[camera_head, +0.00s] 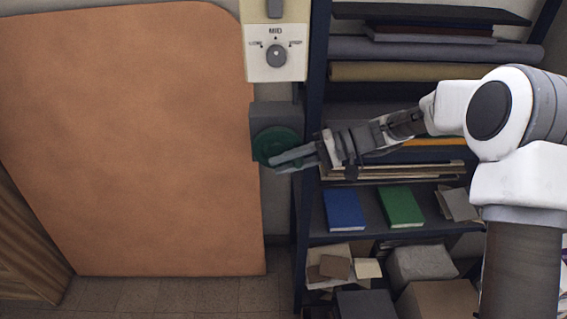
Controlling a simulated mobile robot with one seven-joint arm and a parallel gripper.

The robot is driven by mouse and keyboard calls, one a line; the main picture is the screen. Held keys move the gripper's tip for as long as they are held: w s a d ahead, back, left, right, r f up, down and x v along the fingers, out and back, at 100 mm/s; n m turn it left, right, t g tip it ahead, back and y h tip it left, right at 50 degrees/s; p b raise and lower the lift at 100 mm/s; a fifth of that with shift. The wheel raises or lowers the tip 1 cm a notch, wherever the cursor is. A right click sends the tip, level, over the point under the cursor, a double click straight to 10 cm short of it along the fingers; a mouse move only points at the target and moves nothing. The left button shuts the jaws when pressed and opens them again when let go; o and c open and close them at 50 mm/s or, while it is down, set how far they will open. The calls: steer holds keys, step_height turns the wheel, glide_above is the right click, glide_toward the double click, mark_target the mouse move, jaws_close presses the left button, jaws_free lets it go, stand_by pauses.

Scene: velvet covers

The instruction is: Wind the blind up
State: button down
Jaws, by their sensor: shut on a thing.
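A green round winder (265,146) sits on a dark grey box (270,114) on the wall, right of the orange-brown blind panel (130,140). The panel hangs down close to the floor. My gripper (278,163) reaches in from the right, with its fingers at the lower right of the green winder. The fingers are shut on part of it. They hide that part, so I cannot see exactly what is between them.
A cream control panel (276,68) with a grey knob is above the winder. A dark shelf unit (313,100) stands close to its right. It holds rolls, a blue book (344,209), a green book (400,206) and boxes. Bare floor (170,296) shows below the panel.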

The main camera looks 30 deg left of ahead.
steer(key=shift+s+a+r+t+h+p, duration=0.1)
steer(key=shift+r+t+h+p, duration=0.25)
steer(key=shift+t+h+p, duration=1.7)
steer(key=shift+a+r+t+h+p, duration=0.1)
steer(key=shift+r+t+h+p, duration=0.45)
steer(key=shift+h+p, duration=1.6)
steer(key=shift+s+r+t+h+p, duration=0.15)
steer(key=shift+t+h+p, duration=1.05)
steer(key=shift+h, duration=2.1)
steer(key=shift+w+t+b, duration=0.1)
steer(key=shift+t+b, duration=0.2)
steer(key=shift+t, duration=0.1)
steer(key=c, duration=0.7)
jaws_free()
steer(key=v, duration=1.7)
steer(key=shift+a+r+b, duration=0.2)
steer(key=shift+a+b, duration=0.05)
steer(key=shift+b, duration=0.2)
